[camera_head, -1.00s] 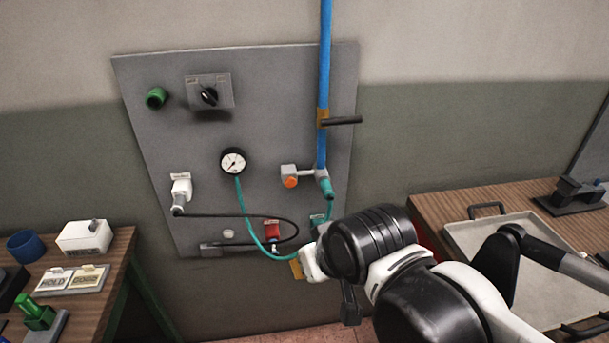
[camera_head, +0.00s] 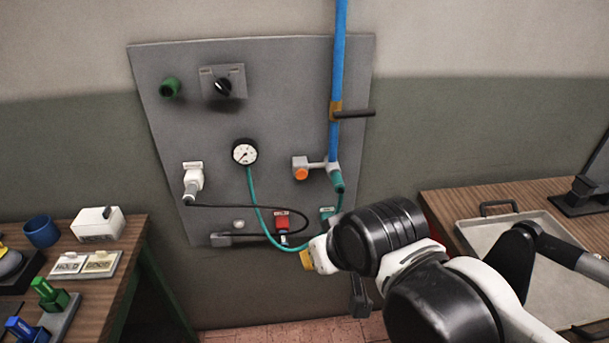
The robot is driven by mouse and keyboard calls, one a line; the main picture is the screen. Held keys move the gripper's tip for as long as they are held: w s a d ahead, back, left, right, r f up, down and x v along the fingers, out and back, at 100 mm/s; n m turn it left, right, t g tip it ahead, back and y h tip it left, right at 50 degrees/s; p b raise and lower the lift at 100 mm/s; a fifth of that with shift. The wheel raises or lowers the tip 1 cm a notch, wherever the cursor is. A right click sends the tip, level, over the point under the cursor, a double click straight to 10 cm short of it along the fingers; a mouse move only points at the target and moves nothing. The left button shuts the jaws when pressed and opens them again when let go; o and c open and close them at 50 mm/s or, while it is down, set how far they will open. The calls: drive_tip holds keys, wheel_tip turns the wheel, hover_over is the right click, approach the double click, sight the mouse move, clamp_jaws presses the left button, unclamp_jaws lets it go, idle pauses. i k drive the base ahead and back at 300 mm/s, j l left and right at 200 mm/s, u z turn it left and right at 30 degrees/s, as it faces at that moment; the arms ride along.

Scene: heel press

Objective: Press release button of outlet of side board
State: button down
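The grey side board (camera_head: 220,130) is on the wall ahead. A white labelled outlet (camera_head: 193,177) at its left has a black cable plugged into its lower end. A red labelled fitting (camera_head: 282,221) is low on the board, beside the teal hose (camera_head: 258,212). An orange knob or button (camera_head: 301,174) is on a grey block by the blue pipe. I cannot tell which part is the release button. My gripper (camera_head: 313,259) is at the board's lower right, just right of and below the red fitting. My wrist hides most of it, so its fingers and any contact are unclear.
A pressure gauge (camera_head: 244,152), a black rotary switch (camera_head: 222,86) and a green knob (camera_head: 170,88) are on the board. A pipe valve handle (camera_head: 355,113) sticks out right. A left bench (camera_head: 118,258) holds small blocks; a right bench holds a metal tray (camera_head: 470,233).

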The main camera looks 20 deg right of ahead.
sight(302, 174)
drive_tip(key=i+j, duration=0.1)
drive_tip(key=j, duration=0.35)
drive_tip(key=i+j, duration=0.1)
drive_tip(key=j, duration=0.4)
drive_tip(key=i+j+z, duration=0.1)
drive_tip(key=j, duration=0.35)
